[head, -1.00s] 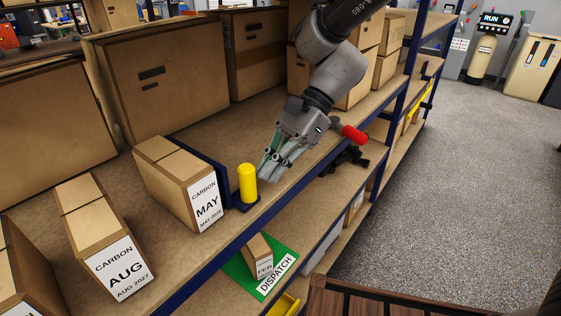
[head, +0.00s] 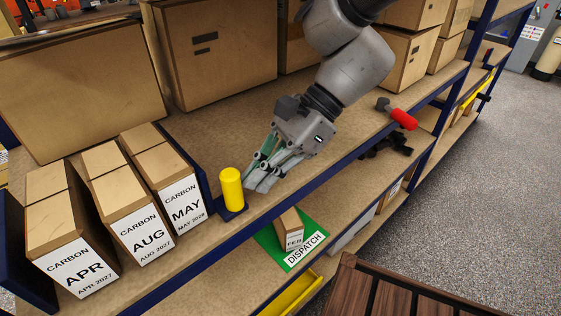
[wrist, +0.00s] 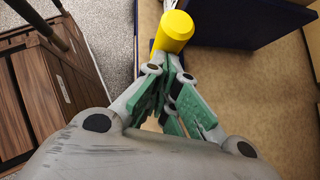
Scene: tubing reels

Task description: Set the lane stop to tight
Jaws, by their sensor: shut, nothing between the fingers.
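The lane stop is a dark blue plate (head: 190,165) with an upright yellow handle (head: 231,188) on its foot. It stands on the shelf just right of the MAY carton (head: 182,207). The AUG carton (head: 145,238) and APR carton (head: 82,272) stand left of it in a close row, with only narrow gaps. My gripper (head: 256,181) is shut and empty, just right of the yellow handle. In the wrist view the handle (wrist: 173,31) is directly ahead of the green-padded fingers (wrist: 168,80). I cannot tell whether they touch.
A dark blue divider (head: 20,250) bounds the row on the left. Large cartons (head: 218,50) stand behind. A red-handled tool (head: 403,118) lies farther right on the shelf. Below, a FEB carton (head: 290,232) sits on the green DISPATCH mat (head: 270,240). A wooden slatted piece (head: 375,295) stands in front.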

